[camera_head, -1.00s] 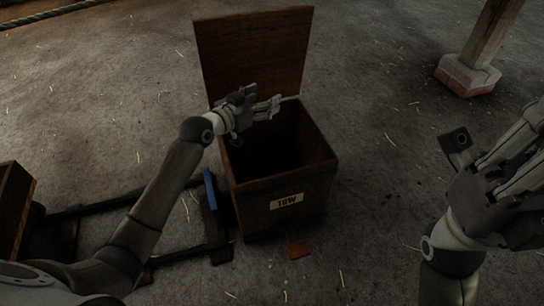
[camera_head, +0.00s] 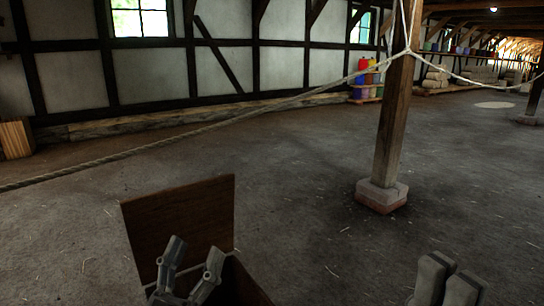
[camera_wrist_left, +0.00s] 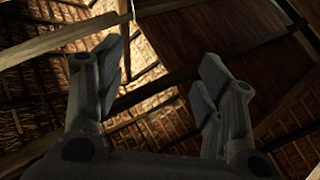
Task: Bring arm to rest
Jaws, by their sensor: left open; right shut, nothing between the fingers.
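My left gripper (camera_head: 195,248) stands at the bottom of the head view with its fingers spread and pointing up, in front of the wooden box's raised lid (camera_head: 182,212). In the left wrist view its two fingers (camera_wrist_left: 160,65) are wide apart with nothing between them, against the roof timbers. My right gripper (camera_head: 450,274) is at the lower right of the head view, its fingers close together, pointing up and empty. Both arms are mostly below the picture edge.
The open box (camera_head: 240,284) is partly cut off below. A wooden post (camera_head: 392,125) on a brick foot (camera_head: 381,195) stands right of it. A rope (camera_head: 215,124) sags across the room. The floor between is mostly clear.

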